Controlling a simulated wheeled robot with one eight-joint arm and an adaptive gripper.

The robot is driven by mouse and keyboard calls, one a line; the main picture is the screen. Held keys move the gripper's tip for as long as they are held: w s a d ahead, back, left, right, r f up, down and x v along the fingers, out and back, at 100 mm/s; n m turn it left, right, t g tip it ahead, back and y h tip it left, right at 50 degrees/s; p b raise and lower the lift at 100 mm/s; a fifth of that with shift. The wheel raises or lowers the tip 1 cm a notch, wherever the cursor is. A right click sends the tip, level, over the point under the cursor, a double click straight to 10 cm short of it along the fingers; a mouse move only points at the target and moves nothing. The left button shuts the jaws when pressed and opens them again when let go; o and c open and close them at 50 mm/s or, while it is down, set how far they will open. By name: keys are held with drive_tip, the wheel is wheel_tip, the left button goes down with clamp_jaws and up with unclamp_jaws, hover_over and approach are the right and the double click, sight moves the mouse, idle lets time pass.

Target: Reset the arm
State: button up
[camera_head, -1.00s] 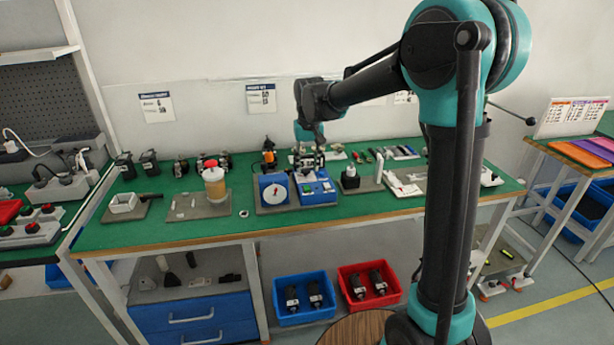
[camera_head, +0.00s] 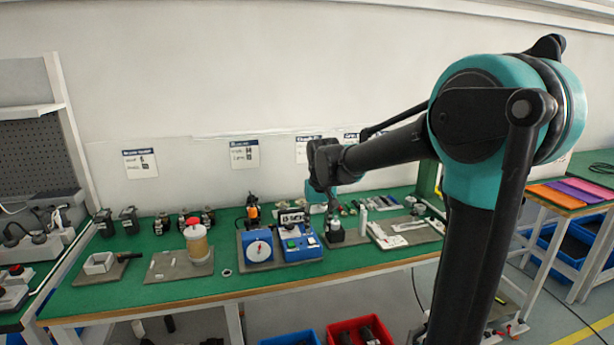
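My arm (camera_head: 385,150) reaches from the right over the green workbench, with its wrist in front of the back wall. My gripper (camera_head: 332,208) hangs below the wrist, pointing down, just right of the blue coder device (camera_head: 300,244) and above a small black-based item (camera_head: 335,234). The gripper is small and dark here, so whether its fingers are open or shut is not clear. No held object can be made out. A white dial gauge (camera_head: 258,249) stands left of the blue device.
A red bin (camera_head: 360,330) sits below. A side table (camera_head: 560,198) stands at right.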

drive_tip(key=s+d+f+m+t, duration=0.1)
drive_tip(key=s+d+f, duration=0.5)
drive_tip(key=s+d, duration=0.2)
drive_tip(key=s+d+f+m+t, duration=0.1)
drive_tip(key=s+d+f, duration=0.6)
drive_tip(key=s, duration=0.6)
drive_tip(key=shift+s+d+f+h, duration=0.3)
drive_tip(key=shift+d, duration=0.9)
